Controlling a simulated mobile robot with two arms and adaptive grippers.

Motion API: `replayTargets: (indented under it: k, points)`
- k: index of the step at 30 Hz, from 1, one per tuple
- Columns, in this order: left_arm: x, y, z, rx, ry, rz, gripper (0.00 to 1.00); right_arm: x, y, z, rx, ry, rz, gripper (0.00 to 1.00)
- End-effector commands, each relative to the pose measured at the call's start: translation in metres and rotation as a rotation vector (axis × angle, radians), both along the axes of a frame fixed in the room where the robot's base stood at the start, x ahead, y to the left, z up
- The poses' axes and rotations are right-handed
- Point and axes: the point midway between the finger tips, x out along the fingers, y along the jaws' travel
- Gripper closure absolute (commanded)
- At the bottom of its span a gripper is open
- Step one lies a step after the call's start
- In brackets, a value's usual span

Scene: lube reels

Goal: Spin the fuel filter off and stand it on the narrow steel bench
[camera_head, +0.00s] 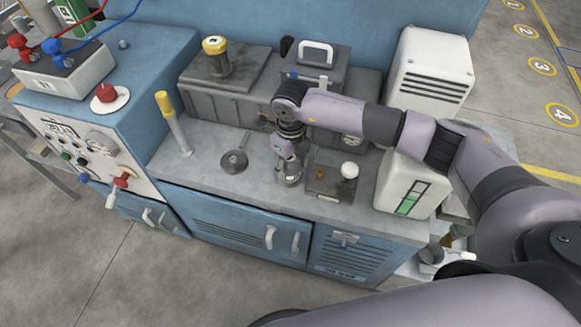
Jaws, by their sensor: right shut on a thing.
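My right gripper (289,164) points down over the middle of the grey worktop (215,190). It is shut on a small grey, partly shiny cylinder (293,178), which seems to be the fuel filter. The fingers and wrist hide most of it, and I cannot tell whether it is still attached to something. My left gripper is out of view. A grey metal bench (48,160) shows at the left edge, behind the blue cabinet; I cannot tell if it is the narrow steel bench.
Near the gripper are a round metal disc (234,162), a yellow-topped post (173,124) and a dark box with a white knob (349,170). A white-and-green canister (404,184) stands to the right. Grey housings (225,100) line the back. The worktop's front left is clear.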

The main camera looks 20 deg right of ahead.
Motion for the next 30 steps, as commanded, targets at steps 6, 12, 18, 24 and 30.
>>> replayTargets:
  k: [6, 12, 18, 24, 30]
  points:
    - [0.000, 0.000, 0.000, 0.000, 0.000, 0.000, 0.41, -0.001, 0.000, -0.001, -0.001, 0.001, 0.012, 0.86]
    - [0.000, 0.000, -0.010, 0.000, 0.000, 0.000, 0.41, 0.000, 0.000, -0.004, -0.002, -0.001, 0.091, 0.86]
    - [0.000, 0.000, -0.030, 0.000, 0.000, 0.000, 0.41, 0.000, -0.001, -0.006, -0.002, -0.001, 0.351, 0.86]
    - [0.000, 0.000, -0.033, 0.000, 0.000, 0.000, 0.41, 0.000, 0.000, -0.003, -0.001, 0.002, 0.462, 0.86]
    - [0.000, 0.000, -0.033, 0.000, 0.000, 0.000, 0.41, -0.001, 0.000, -0.003, 0.000, 0.004, 0.462, 0.86]
